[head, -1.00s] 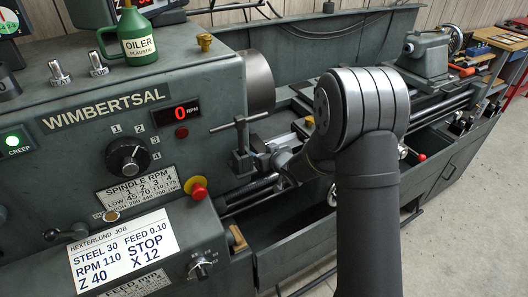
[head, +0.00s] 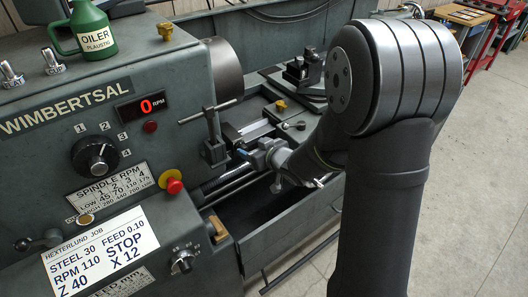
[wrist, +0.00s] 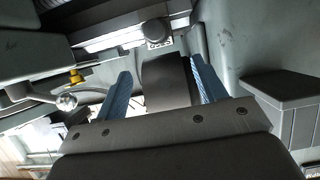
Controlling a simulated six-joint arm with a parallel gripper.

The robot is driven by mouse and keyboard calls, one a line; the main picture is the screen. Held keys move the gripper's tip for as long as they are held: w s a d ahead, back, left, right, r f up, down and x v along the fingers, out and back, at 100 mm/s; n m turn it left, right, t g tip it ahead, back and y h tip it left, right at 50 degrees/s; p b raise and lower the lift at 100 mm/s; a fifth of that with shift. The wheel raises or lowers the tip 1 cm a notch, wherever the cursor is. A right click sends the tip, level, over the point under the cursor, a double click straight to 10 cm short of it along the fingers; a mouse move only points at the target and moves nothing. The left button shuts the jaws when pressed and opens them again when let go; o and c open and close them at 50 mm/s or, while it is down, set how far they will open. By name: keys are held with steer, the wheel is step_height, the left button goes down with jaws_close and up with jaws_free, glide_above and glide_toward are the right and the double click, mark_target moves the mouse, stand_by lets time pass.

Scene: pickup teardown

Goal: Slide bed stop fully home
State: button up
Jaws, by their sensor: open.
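My gripper (head: 244,156) reaches in over the lathe bed, just right of a dark upright clamp with a T-handle (head: 213,148), which I take to be the bed stop. In the wrist view my two blue fingers (wrist: 160,92) stand apart with a dark block (wrist: 166,80) showing between them. I cannot tell whether this block is the stop or whether either finger touches it. My arm hides part of the bed on the right.
The headstock (head: 60,150) fills the left, with a red stop button (head: 174,186) and a green oiler (head: 93,30) on top. The carriage, with a yellow knob (head: 281,105), lies behind my gripper. A yellow piece also shows in the wrist view (wrist: 77,78). Open floor is at right.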

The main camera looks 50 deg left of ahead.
steer(key=shift+v, duration=2.75)
steer(key=shift+c, duration=0.5)
steer(key=c, duration=0.3)
steer(key=shift+w+a+f+m, duration=0.15)
steer(key=shift+w+m, duration=0.15)
steer(key=c, duration=0.4)
steer(key=w+m, duration=0.1)
steer(key=w+f+m+y, duration=0.1)
steer(key=m, duration=0.1)
steer(key=w+f+m+g, duration=0.1)
steer(key=shift+w+a, duration=0.25)
steer(key=shift+a, duration=0.15)
jaws_close()
steer(key=w+d+f+m+g+y, duration=0.2)
steer(key=w+f+m+g+y, duration=0.15)
steer(key=w+m, duration=0.4)
steer(key=s+a+f+m, duration=0.1)
steer(key=s+a, duration=0.7)
steer(key=a, duration=0.2)
steer(key=shift+f+m+h, duration=0.2)
steer(key=shift+m+h, duration=0.15)
